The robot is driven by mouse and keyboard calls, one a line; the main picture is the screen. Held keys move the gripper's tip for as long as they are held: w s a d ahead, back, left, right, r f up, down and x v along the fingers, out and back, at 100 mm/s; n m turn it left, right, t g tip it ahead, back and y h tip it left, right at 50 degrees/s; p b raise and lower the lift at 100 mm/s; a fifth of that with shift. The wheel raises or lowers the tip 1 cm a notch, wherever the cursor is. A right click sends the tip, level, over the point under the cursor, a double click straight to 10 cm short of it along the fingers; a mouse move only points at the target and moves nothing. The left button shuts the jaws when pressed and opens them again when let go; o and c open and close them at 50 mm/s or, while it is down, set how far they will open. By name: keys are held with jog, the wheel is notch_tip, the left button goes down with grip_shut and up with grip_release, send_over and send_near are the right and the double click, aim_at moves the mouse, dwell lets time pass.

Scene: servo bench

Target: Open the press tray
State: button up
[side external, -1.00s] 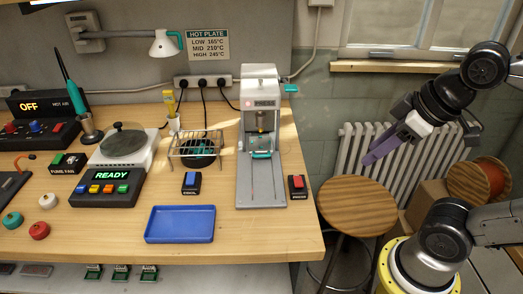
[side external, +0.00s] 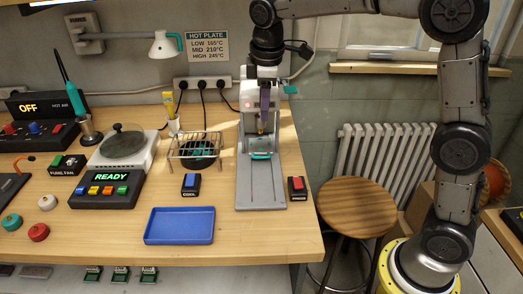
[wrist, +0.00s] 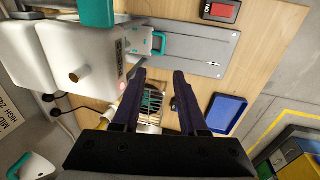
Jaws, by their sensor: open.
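The press (side external: 250,125) stands at the back right of the bench, a white-grey frame on a long grey base plate (side external: 262,190). Its tray shows as a teal-edged piece (side external: 260,155) at the back of the plate, under the press head; in the wrist view a teal piece (wrist: 159,43) shows at the press mouth. My gripper (side external: 264,128) hangs in front of the press head, pointing down, above the tray. In the wrist view my gripper (wrist: 160,75) has its two dark fingers apart with nothing between them. The fingers partly hide the press front.
A red-topped switch (side external: 297,187) stands right of the base plate. A blue-topped switch (side external: 191,183), a wire rack (side external: 195,150) and a blue tray (side external: 180,225) are to the left. A teal lever end (side external: 291,89) sticks out at the press's upper right. The plate's front is clear.

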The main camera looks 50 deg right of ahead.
jog(key=x, duration=0.3)
send_near(261, 148)
jog(key=shift+g, duration=0.3)
jog(key=a+f, duration=0.1)
jog(key=f, duration=0.1)
jog(key=s+f, duration=0.1)
jog(key=f, duration=0.1)
jog(key=s+a+f, duration=0.1)
jog(key=f, duration=0.1)
jog(key=shift+a+f, duration=0.3)
jog(key=shift+f, duration=0.05)
jog(key=shift+c, duration=0.2)
grip_shut()
jog(key=shift+r, duration=0.1)
dwell(0.5)
